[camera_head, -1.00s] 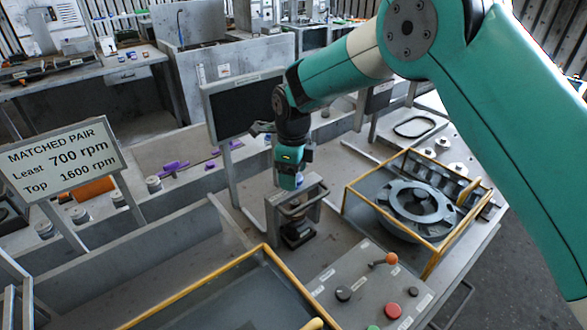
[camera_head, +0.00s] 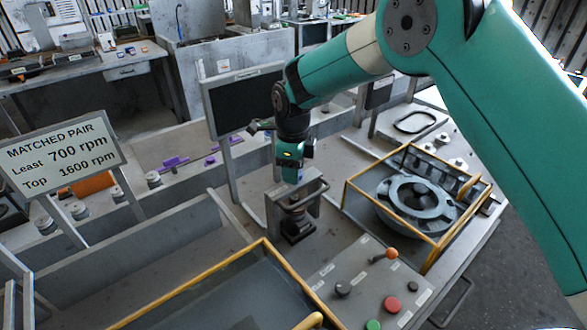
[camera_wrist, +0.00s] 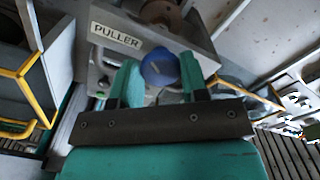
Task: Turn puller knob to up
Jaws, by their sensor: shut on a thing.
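The puller is a grey metal press frame (camera_head: 297,212) standing on the bench in the middle of the head view. In the wrist view its white PULLER label (camera_wrist: 115,36) is on the grey housing beside a round blue knob (camera_wrist: 160,67). My gripper (camera_wrist: 160,78) is shut on the blue knob, with one teal finger on each side of it. In the head view my gripper (camera_head: 290,172) is at the top of the puller frame, and the knob cannot be made out there. I cannot read which way the knob points.
A yellow-edged bin with a grey round housing (camera_head: 418,200) stands to the right. A control panel with a red button (camera_head: 392,304) and an orange-tipped lever (camera_head: 391,254) is in front. A dark screen (camera_head: 243,103) stands close behind my wrist. A sign (camera_head: 62,155) is at the left.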

